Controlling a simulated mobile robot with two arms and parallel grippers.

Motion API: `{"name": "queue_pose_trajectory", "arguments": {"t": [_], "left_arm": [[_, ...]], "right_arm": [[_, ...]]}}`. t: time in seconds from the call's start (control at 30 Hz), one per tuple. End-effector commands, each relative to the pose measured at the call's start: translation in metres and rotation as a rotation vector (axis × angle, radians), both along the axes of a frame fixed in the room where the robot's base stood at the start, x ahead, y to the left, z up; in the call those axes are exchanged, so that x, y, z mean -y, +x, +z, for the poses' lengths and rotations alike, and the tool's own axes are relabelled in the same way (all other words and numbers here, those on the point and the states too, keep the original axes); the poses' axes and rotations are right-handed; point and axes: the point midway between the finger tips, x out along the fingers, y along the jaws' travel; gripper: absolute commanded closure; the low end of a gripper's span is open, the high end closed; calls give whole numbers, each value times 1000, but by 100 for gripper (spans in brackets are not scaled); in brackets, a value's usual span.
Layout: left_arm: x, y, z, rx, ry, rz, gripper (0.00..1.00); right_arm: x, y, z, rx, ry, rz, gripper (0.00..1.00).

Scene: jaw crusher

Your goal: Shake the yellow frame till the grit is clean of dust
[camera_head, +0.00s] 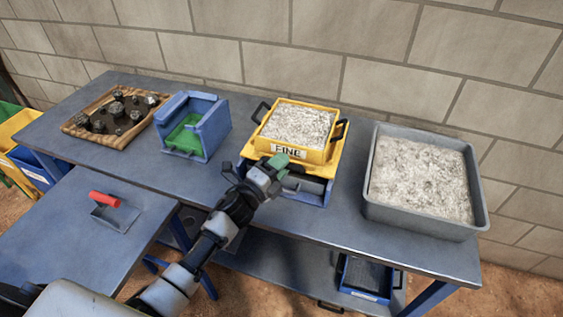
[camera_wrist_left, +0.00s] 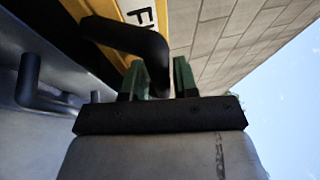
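The yellow frame (camera_head: 323,156), labelled FINE, stands on the bench with pale grey grit (camera_head: 297,124) in it. A blue base with a dark tray shows beneath it. Dark handles stick out at its sides. My left gripper (camera_head: 279,161) is at the front of the frame, below the label. The yellow frame (camera_wrist_left: 178,22) lies just beyond. Whether that handle belongs to the frame or its base is unclear. My right gripper is not in view.
A grey tray (camera_head: 476,199) of pale grit stands to the right. A blue box (camera_head: 210,128) with a green part and a wooden tray (camera_head: 73,130) of dark rocks stand to the left. A red-handled scoop (camera_head: 110,212) lies on the lower table. A brick wall (camera_head: 380,50) rises behind.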

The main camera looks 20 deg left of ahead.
Motion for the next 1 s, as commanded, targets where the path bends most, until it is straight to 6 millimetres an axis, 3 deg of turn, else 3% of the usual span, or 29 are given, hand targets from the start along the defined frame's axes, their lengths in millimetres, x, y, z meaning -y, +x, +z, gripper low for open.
{"name": "queue_pose_trajectory", "arguments": {"t": [0.3, 0.5, 0.77, 1.0], "left_arm": [[2, 3, 0, 0, -1, 0, 71], [1, 2, 0, -1, 0, 0, 100], [1, -1, 0, -1, 0, 0, 100], [1, -26, 0, -4, -1, 0, 100]], "right_arm": [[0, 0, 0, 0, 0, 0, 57], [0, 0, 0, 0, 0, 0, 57], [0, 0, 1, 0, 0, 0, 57], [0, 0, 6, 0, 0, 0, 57]]}}
